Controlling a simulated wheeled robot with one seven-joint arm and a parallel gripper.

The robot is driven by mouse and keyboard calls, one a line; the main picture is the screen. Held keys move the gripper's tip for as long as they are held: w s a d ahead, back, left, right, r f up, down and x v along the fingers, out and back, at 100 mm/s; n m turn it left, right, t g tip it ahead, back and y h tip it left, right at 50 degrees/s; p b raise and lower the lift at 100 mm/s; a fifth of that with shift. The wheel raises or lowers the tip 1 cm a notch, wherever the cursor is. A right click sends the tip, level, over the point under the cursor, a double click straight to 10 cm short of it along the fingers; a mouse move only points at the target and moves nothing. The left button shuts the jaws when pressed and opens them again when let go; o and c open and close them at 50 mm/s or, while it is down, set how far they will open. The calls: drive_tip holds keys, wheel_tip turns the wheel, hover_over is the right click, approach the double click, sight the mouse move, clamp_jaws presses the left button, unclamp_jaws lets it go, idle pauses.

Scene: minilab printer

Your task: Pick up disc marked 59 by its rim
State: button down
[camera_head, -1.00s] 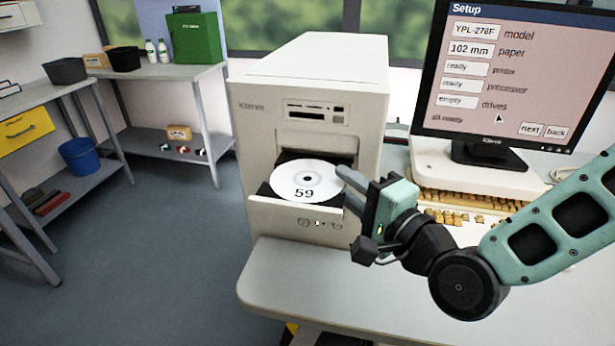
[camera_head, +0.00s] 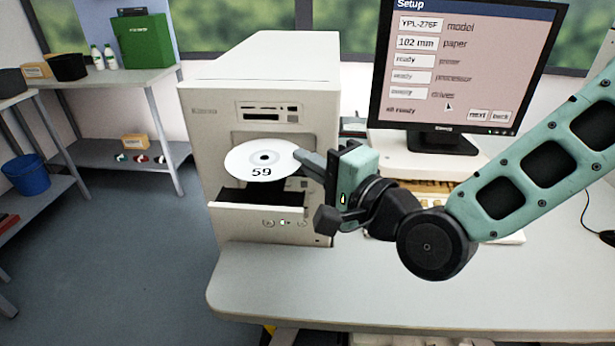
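The white disc marked 59 (camera_head: 250,157) is held above the open drive tray (camera_head: 262,207) of the beige computer tower (camera_head: 215,110). It lies nearly level, with a dark gap between it and the tray. The far finger is partly hidden, as is the exact contact. The tray looks empty and dark inside.
A monitor (camera_head: 460,60) and a yellowish keyboard (camera_head: 500,225) stand right of the tower, behind my arm. The desk's front surface (camera_head: 330,285) is clear. Shelves (camera_head: 130,78) with boxes stand at the back left.

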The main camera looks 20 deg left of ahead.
wheel_tip(320, 180, up, 14)
drive_tip(key=p, duration=0.2)
drive_tip(key=shift+f, duration=0.15)
